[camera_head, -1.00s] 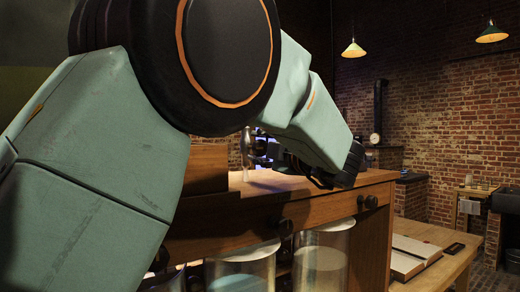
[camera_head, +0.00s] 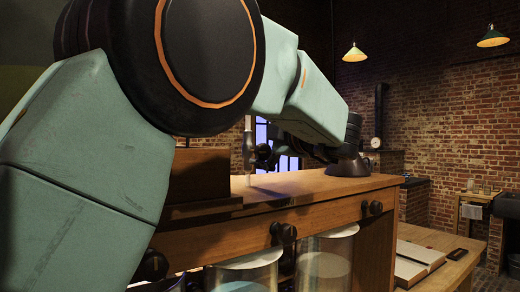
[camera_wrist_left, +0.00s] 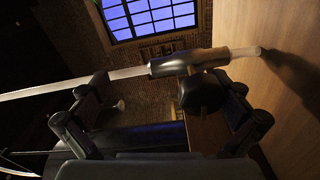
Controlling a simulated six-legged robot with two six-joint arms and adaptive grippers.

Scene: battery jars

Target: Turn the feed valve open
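The feed valve (camera_wrist_left: 180,63) is a dark barrel with a brass-coloured section on a thin metal pipe. A dark round knob (camera_wrist_left: 203,94) sticks out from it toward my gripper. My left gripper (camera_wrist_left: 160,86) is open; its fingers are spread wide, with the knob between them, near the right finger. I cannot tell whether that finger touches it. In the head view, the pipe (camera_head: 248,146) stands upright above the wooden top, and my left gripper (camera_head: 266,157) shows small and dark beside it, partly hidden by my arm. My right gripper is not in view.
The wooden bench top (camera_head: 310,186) lies under the valve. Dark round knobs (camera_head: 284,233) sit along its front edge. Glass jars (camera_head: 324,262) stand below. A wooden block (camera_head: 199,174) is left of the pipe. An open book (camera_head: 416,262) lies on a lower table at right.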

